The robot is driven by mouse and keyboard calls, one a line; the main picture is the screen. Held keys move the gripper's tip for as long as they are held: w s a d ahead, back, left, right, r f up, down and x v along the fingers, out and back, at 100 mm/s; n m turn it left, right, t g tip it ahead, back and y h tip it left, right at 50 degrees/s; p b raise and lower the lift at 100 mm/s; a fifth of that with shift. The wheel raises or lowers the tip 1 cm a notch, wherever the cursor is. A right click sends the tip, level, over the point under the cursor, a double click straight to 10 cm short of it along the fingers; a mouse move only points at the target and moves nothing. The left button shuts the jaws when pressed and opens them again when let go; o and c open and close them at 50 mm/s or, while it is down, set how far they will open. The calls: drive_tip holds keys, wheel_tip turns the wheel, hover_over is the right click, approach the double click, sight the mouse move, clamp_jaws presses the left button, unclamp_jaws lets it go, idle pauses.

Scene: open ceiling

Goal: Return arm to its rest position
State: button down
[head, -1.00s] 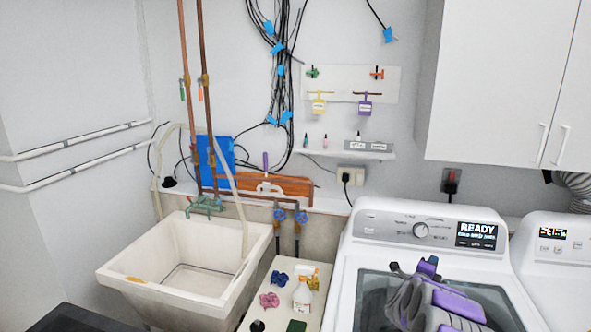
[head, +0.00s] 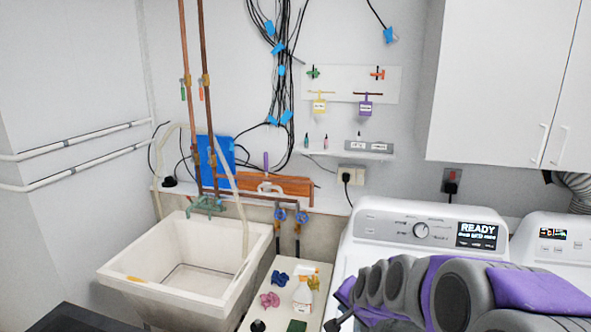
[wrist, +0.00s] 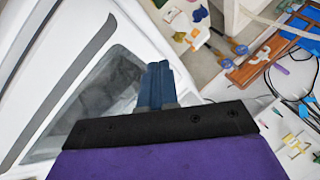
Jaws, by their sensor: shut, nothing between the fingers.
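My purple and grey arm lies across the lower right of the head view, in front of the washing machine (head: 385,228). My gripper (head: 331,326) shows only as a small dark tip at the bottom edge, near the right side of the white counter. In the wrist view my gripper's blue fingers (wrist: 156,84) are together with nothing between them. The washer's lid window (wrist: 100,95) shows beyond them. My arm hides most of the washer's top in the head view.
A beige sink (head: 250,245) stands at left. The counter (head: 258,290) beside it carries a spray bottle (head: 303,293) and several small items. A second machine (head: 550,240) stands at right, below wall cabinets (head: 495,90). Copper pipes (head: 205,95) and cables (head: 283,60) run up the wall.

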drive_tip(key=s+d+n+g+h, duration=0.2)
drive_tip(key=s+n+g, duration=0.6)
drive_tip(key=s, duration=2.9)
drive_tip(key=shift+s+f+g, duration=0.2)
drive_tip(key=shift+s+g, duration=0.05)
drive_tip(key=shift+g, duration=0.25)
